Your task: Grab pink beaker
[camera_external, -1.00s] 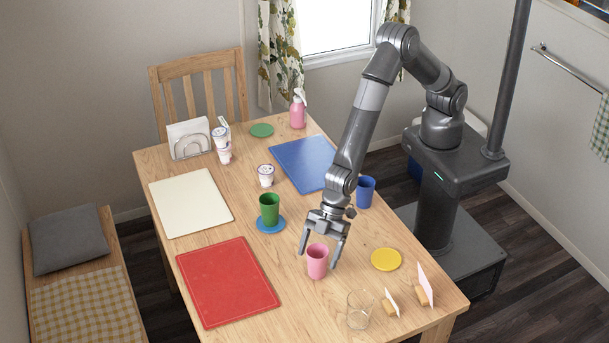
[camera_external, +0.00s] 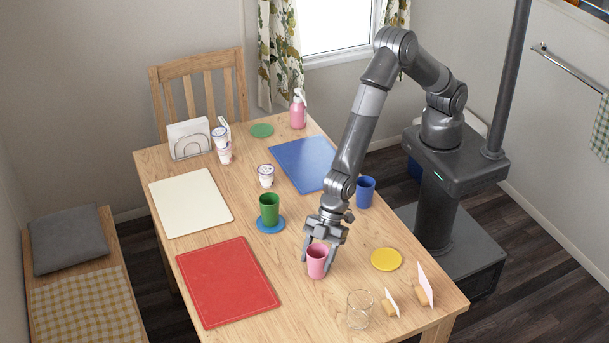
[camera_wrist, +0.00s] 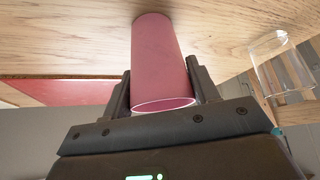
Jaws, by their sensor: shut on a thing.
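The pink beaker (camera_external: 317,264) stands upright on the wooden table, right of the red mat. My gripper (camera_external: 319,258) has come down over it from above and is shut on it, one finger on each side. In the wrist view the pink beaker (camera_wrist: 160,60) sits between both fingers of my gripper (camera_wrist: 162,92), its open rim toward the camera. Its base appears to rest on the table.
A clear glass (camera_external: 359,310) stands to the front right, also seen in the wrist view (camera_wrist: 281,65). Card holders (camera_external: 391,303) and a yellow coaster (camera_external: 386,259) lie to the right. A green cup (camera_external: 269,210) stands on a blue coaster behind left. The red mat (camera_external: 228,281) lies left.

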